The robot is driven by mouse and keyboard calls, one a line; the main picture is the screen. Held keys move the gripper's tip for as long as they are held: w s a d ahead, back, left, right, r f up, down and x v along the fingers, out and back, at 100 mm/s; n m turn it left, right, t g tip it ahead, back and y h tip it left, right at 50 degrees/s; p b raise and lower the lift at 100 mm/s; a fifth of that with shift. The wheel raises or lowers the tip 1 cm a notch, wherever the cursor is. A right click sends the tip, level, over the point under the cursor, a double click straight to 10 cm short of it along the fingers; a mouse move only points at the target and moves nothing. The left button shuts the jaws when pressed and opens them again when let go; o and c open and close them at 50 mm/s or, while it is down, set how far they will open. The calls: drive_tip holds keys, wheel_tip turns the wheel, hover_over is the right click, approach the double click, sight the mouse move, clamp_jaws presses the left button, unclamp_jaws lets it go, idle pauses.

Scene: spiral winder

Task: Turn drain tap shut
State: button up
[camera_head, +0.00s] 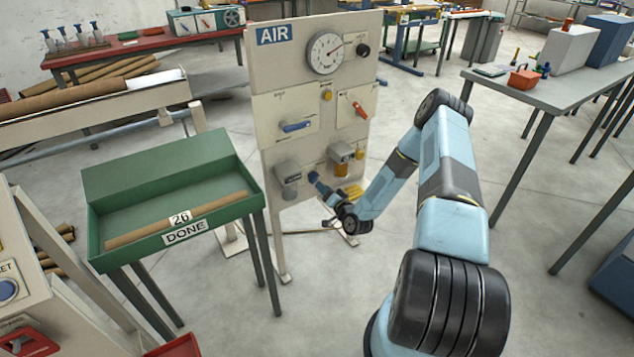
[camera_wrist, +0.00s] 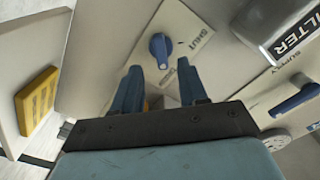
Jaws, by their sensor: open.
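The drain tap seems to be the small blue knob (camera_wrist: 160,48) on the pale panel in the wrist view. The word SHUT stands to its right on a tilted label (camera_wrist: 197,36). Another word lies below the knob, partly behind a finger and hard to read. The knob's ridge runs roughly up and down in the picture. My gripper (camera_wrist: 162,80) is open, its two blue fingers pointing at the panel just short of the knob, apart from it in the picture. In the head view my gripper (camera_head: 321,184) is at the lower part of the AIR panel (camera_head: 262,75); I cannot separate the knob from the fingers there.
The FILTER cylinder (camera_wrist: 285,30) and the blue SUPPLY lever (camera_wrist: 296,101) stick out to the right in the wrist view. A yellow block (camera_wrist: 37,103) is at left. In the head view, a red lever (camera_head: 360,109) sits higher and a green DONE tray (camera_head: 165,165) stands left.

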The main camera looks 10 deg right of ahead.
sight(316, 180)
drive_tip(key=shift+x, duration=3)
drive_tip(key=shift+c, duration=0.3)
drive_tip(key=shift+d, duration=0.1)
clamp_jaws()
